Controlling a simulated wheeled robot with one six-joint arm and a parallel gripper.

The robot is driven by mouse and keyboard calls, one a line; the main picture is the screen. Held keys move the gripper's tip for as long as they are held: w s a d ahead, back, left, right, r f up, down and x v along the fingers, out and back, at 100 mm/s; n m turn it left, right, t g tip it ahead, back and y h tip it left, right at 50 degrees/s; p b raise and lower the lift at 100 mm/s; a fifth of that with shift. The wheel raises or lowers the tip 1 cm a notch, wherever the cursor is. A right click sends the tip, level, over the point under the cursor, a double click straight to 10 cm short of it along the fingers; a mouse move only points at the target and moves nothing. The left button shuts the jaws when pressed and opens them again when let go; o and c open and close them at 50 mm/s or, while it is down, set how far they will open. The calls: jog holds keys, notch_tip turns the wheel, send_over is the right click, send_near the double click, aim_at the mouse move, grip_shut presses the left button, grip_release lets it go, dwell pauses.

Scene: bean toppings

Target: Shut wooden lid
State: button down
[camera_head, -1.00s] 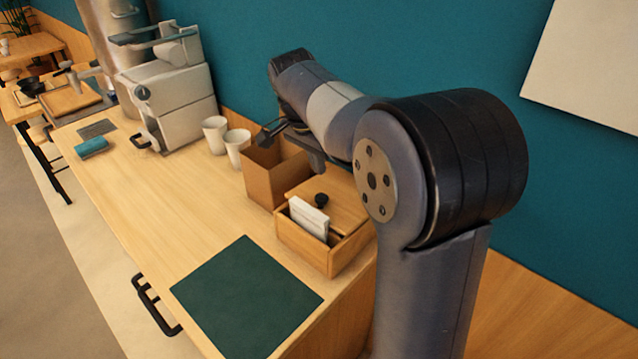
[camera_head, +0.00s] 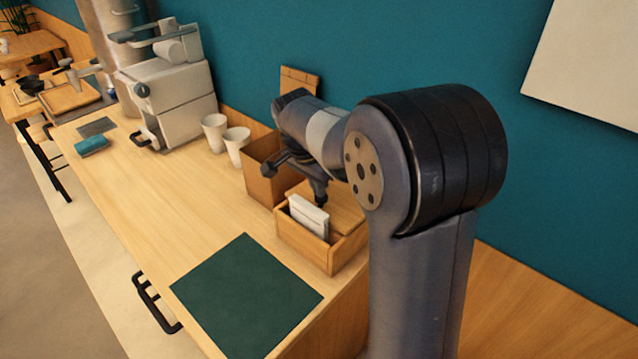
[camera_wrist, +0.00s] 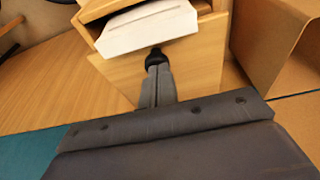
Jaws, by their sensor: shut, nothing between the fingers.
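The wooden box (camera_head: 318,255) stands on the counter, its front part open with white napkins (camera_head: 308,214) upright inside. Its wooden lid (camera_head: 345,208) covers only the back part. In the wrist view the lid (camera_wrist: 200,75) has a black knob (camera_wrist: 155,58), and the napkins (camera_wrist: 148,27) show beyond it. My gripper (camera_head: 319,198) is over the lid; in the wrist view its shut fingertips (camera_wrist: 157,72) are right at the knob, with nothing between them. Whether they touch it is unclear. In the head view my gripper hides most of the knob.
An open brown box (camera_head: 262,185) stands just behind the wooden box. Two white cups (camera_head: 215,133) and a coffee machine (camera_head: 175,100) are farther along the counter. A dark green mat (camera_head: 246,295) lies in front; the counter left of it is clear.

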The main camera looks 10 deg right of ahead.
jog(key=shift+s+a+f, duration=0.1)
jog(key=shift+a+f, duration=0.15)
jog(key=shift+f, duration=0.4)
jog(key=shift+r, duration=0.1)
jog(key=v, duration=1)
jog(key=shift+r, duration=0.4)
jog(key=shift+a+f, duration=0.1)
jog(key=x, duration=1)
jog(key=shift+d+p, duration=0.25)
jog(key=shift+p, duration=0.05)
jog(key=shift+w+d+r, duration=0.2)
jog(key=shift+r, duration=0.35)
